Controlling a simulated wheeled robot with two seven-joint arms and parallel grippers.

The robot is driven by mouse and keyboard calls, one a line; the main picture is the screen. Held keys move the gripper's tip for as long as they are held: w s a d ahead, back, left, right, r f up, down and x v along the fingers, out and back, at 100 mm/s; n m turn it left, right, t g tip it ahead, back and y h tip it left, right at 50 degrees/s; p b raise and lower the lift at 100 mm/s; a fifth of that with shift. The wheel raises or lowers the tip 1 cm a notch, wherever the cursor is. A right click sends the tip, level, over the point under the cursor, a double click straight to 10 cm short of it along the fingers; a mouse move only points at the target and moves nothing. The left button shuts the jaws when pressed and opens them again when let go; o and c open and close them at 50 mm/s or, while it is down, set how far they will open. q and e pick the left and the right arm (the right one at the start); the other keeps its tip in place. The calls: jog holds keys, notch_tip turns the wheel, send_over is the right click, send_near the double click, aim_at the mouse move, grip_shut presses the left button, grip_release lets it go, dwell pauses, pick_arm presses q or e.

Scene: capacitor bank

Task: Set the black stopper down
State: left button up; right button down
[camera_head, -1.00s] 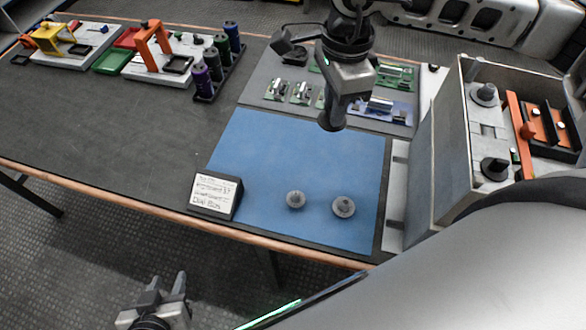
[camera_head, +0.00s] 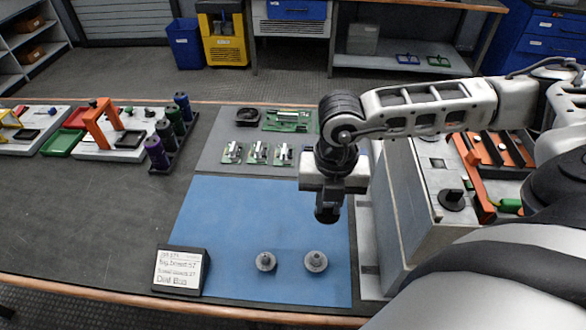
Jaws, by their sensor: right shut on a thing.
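My right gripper (camera_head: 333,192) points down above the right side of the blue mat (camera_head: 225,225). It is shut on a small dark piece (camera_head: 327,214), taken as the black stopper, which shows just below the jaws. The fingers hide much of the piece. It looks held above the mat, with bare blue mat beneath and in front. My left gripper is not in view.
Two grey round knobs (camera_head: 316,262) (camera_head: 265,262) stand on the mat's front part, near a label stand (camera_head: 181,270). Circuit boards (camera_head: 257,153) and a black ring-like holder (camera_head: 248,117) lie behind. A grey cabinet (camera_head: 400,215) stands at right.

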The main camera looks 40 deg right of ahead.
jog(key=w+d+f, duration=0.2)
jog(key=w+f, duration=0.1)
jog(key=w+d+f+p, duration=0.1)
jog(key=w+d+f, duration=0.1)
jog(key=w+d, duration=0.1)
jog(key=w+d+f, duration=0.2)
jog(key=w+f, duration=0.1)
jog(key=w, duration=0.1)
jog(key=shift+w+d+f+p, duration=0.1)
jog(key=shift+d+f+p, duration=0.1)
jog(key=shift+f+p, duration=0.2)
jog(key=shift+w+d+f, duration=0.2)
jog(key=shift+w+f, duration=0.1)
jog(key=shift+f, duration=1.7)
jog(key=shift+f, duration=0.1)
jog(key=c, duration=1.3)
grip_release()
notch_tip(320, 180, up, 12)
